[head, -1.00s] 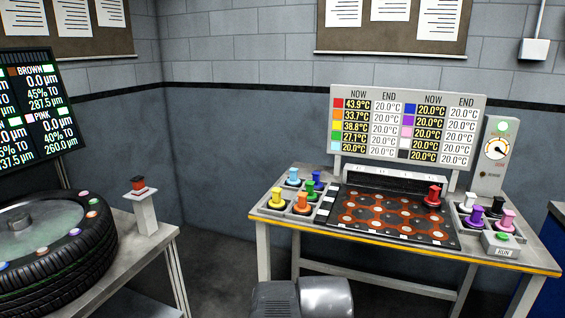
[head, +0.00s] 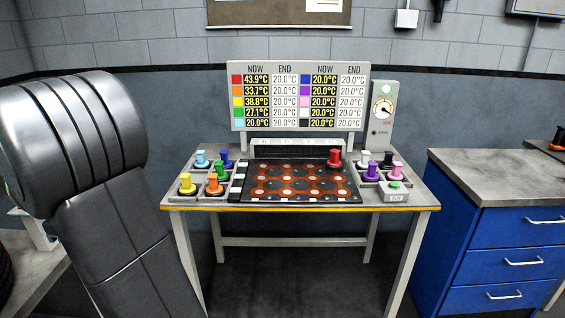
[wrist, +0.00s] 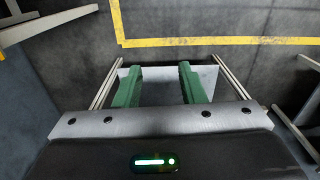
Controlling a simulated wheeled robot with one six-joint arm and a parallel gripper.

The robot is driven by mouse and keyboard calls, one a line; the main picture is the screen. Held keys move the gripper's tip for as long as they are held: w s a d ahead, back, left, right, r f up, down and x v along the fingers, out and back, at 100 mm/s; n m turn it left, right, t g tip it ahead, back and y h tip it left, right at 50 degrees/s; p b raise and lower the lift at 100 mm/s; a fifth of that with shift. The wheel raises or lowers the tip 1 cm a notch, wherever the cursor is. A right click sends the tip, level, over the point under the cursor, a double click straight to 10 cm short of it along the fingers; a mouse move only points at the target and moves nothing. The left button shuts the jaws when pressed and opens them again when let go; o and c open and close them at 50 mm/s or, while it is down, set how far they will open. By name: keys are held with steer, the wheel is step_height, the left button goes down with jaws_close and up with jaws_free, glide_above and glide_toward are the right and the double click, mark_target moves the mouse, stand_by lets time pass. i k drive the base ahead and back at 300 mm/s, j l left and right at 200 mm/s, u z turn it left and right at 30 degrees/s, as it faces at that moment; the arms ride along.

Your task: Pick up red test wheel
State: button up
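The red test wheel (head: 335,158) stands upright on the dark heater plate with orange-glowing patches (head: 257,196), near its back right corner. It has a red knob on top and a dark base. In the wrist view my gripper (wrist: 160,86) is open, with two green fingers apart and nothing between them. In the head view only my arm shows, large at the left; my gripper is out of that view, well away from the wheel.
Other coloured wheels sit in holders left of the plate, such as the yellow one (head: 187,184), and right of it, such as the purple one (head: 372,171). A temperature board (head: 300,96) stands behind. A blue drawer cabinet (head: 515,250) is at the right. Floor in front is clear.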

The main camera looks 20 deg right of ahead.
mark_target(333, 164)
steer(key=i+l+z, duration=0.25)
steer(key=z, duration=0.2)
steer(key=i+l+z, duration=0.2)
steer(key=z, duration=0.3)
steer(key=i+z, duration=0.65)
steer(key=i, duration=0.9)
steer(key=j, duration=0.1)
